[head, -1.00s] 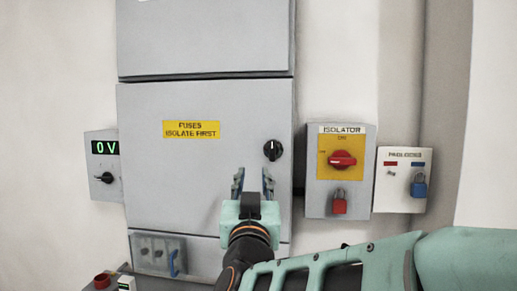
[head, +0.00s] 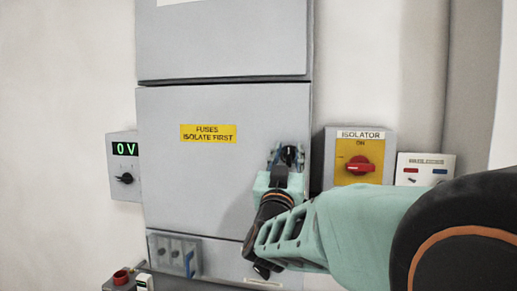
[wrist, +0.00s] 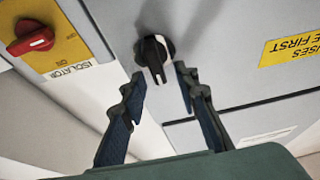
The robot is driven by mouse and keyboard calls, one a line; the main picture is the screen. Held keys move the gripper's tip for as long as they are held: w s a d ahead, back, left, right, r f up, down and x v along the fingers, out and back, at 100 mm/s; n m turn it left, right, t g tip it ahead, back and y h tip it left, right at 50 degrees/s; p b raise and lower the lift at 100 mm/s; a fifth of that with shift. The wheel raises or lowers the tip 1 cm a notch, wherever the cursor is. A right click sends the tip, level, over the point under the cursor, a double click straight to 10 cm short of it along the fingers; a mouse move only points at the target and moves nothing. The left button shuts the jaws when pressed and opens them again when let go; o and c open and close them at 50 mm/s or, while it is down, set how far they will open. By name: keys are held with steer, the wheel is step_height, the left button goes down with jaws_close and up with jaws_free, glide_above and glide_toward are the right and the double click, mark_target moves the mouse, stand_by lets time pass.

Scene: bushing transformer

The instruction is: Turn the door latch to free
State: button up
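The door latch (wrist: 154,51) is a round black knob with a white line on its grip, on the grey cabinet door (head: 215,180). In the head view the latch (head: 289,153) shows between the fingers of my gripper (head: 287,155). In the wrist view my gripper (wrist: 158,95) is open, with a finger on each side below the latch. The latch's grip points down toward the gap between the fingertips. Nothing is held. I cannot tell whether either finger touches the latch.
An isolator box (head: 333,170) with a red handle is right of the door, beside a padlock panel (head: 425,160). A meter box (head: 125,188) reading 0 V is at the left. A small clear-covered box (head: 172,252) sits below the door. The door front is otherwise flat.

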steer(key=shift+w+d+r, duration=0.1)
steer(key=shift+w+r, duration=0.05)
steer(key=shift+w, duration=0.15)
steer(key=shift+c, duration=0.2)
jaws_close()
